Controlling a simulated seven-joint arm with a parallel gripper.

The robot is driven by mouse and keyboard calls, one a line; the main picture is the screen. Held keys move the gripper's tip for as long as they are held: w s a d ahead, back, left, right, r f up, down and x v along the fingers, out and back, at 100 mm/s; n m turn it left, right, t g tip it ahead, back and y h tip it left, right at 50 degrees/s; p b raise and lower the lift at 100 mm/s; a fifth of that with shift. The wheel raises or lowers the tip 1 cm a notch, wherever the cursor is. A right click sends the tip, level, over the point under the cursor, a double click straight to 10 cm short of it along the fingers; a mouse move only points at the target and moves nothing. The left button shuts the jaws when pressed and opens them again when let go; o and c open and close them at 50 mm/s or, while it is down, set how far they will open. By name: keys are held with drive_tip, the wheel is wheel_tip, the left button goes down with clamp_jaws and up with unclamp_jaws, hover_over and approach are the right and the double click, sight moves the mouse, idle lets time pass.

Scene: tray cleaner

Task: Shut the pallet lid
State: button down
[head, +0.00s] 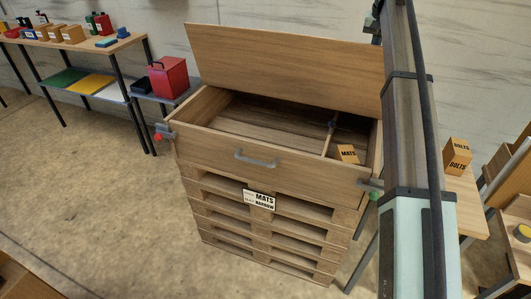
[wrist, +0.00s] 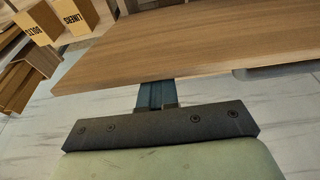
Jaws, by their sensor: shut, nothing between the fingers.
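The wooden pallet lid (head: 285,60) stands open, tilted up at the back of the wooden box on the pallet stack (head: 215,157). The box's inside shows, with a divider and a small block marked MATS (head: 347,154). In the wrist view a broad wooden board, which looks like the lid (wrist: 220,40), fills the upper right. My gripper (wrist: 157,93) is shut and empty, its tips close to that board's edge; I cannot tell whether they touch. In the head view my arm covers the lid's right side, and the fingertips are not clear there.
A grey handle (head: 255,158) is on the box front. A red clamp (head: 165,132) and a green one (head: 373,196) sit at its sides. A BOLTS box (head: 456,157) stands on a side table at right. A red box (head: 168,77) stands on a left stand.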

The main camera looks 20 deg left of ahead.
drive_tip(key=shift+s, duration=0.25)
drive_tip(key=shift+s+f, duration=0.2)
drive_tip(key=shift+s, duration=0.7)
drive_tip(key=shift+s+f, duration=0.2)
drive_tip(key=shift+s, duration=0.8)
drive_tip(key=shift+s+f, duration=0.3)
drive_tip(key=shift+s, duration=0.65)
drive_tip(key=shift+s+f, duration=0.3)
drive_tip(key=shift+s, duration=0.65)
drive_tip(key=w+v, duration=0.1)
drive_tip(key=v, duration=0.5)
drive_tip(key=shift+w+r, duration=0.3)
drive_tip(key=shift+r, duration=0.3)
